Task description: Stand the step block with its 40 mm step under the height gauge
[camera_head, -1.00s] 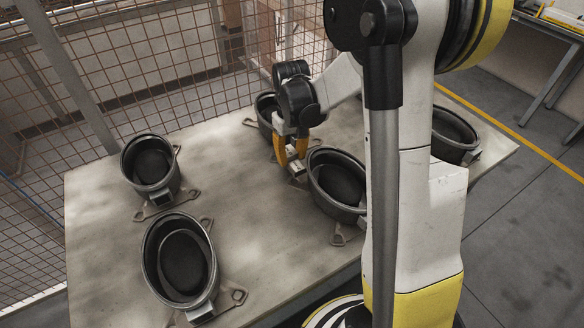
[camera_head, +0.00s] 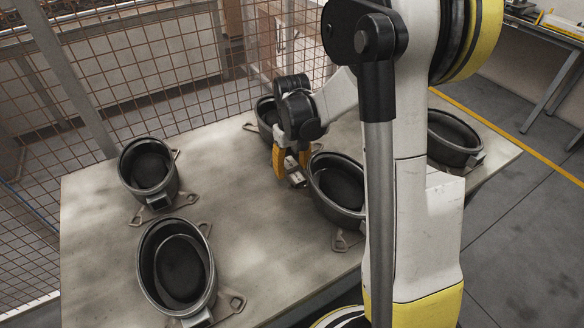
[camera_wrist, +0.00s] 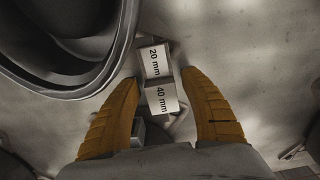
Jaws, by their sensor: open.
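The step block (camera_wrist: 161,98) is a small pale block with faces marked "20 mm" and "40 mm". In the wrist view it lies between the two orange fingers of my gripper (camera_wrist: 162,84), with the 40 mm face nearer the palm and the 20 mm face past the tips. The fingers are apart, with a gap on each side of the block. In the head view my gripper (camera_head: 291,170) is low over the pallet top, with part of the block (camera_head: 296,179) just showing. I cannot pick out the height gauge in either view.
The pallet top (camera_head: 100,240) carries several dark oval housings. One housing (camera_head: 337,190) is right beside my gripper, and its rim (camera_wrist: 120,50) fills the wrist view's upper left. Others stand at left (camera_head: 148,172) and front (camera_head: 178,268). A mesh fence (camera_head: 150,80) runs behind.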

